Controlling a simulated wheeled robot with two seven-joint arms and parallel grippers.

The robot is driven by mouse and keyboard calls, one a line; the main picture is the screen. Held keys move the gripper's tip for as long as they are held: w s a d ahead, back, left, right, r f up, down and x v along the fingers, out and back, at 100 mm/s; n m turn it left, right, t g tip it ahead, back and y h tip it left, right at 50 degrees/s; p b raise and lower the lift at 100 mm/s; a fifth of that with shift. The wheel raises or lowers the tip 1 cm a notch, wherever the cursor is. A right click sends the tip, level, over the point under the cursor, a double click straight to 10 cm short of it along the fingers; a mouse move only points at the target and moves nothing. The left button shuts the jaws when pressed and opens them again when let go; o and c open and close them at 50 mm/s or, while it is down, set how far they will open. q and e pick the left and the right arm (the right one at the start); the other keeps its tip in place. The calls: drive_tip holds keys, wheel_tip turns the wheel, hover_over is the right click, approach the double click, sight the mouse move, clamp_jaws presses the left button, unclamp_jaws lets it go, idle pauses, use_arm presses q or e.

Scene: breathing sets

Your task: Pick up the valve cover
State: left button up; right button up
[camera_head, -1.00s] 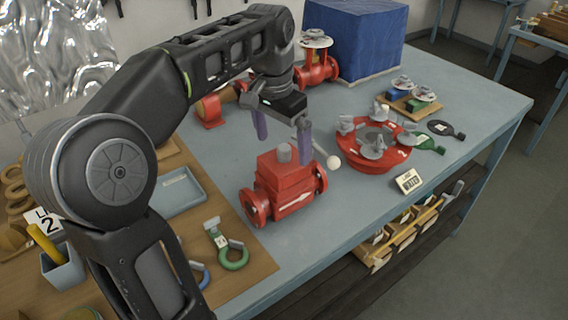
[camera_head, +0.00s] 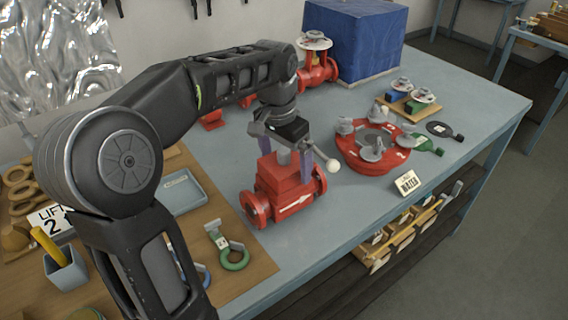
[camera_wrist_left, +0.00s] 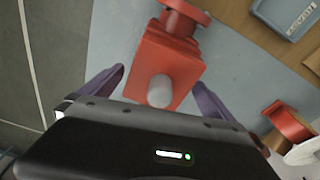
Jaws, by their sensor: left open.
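The valve cover (camera_head: 287,172) is the red block with a grey knob (camera_head: 284,155) on top of a red flanged valve body (camera_head: 290,202) with a white arrow. It stands upright on the table near the front edge. My left gripper (camera_head: 287,160) is open, directly above it, with its purple fingers to either side of the knob. In the left wrist view, the grey knob (camera_wrist_left: 160,91) lies between the two spread fingers (camera_wrist_left: 157,90), and the red cover (camera_wrist_left: 170,62) shows beneath. I cannot tell whether the fingers touch anything. My right gripper is not in view.
A round red flange (camera_head: 372,160) with several grey clamps stands to the right. A white-ended rod (camera_head: 332,165) shows beside the gripper. A small sign (camera_head: 407,183) stands near the front edge.

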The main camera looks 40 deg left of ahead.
sight(285, 148)
use_arm(q)
drive_tip(key=c, duration=1.6)
drive_tip(key=shift+r, duration=0.15)
wheel_tip(285, 148, up, 5)
drive_tip(key=shift+f+b, duration=0.15)
drive_tip(key=shift+b, duration=0.15)
wheel_tip(285, 148, up, 4)
drive_tip(key=p, duration=0.3)
drive_tip(key=shift+r+p, duration=0.6)
drive_tip(key=shift+p, duration=0.15)
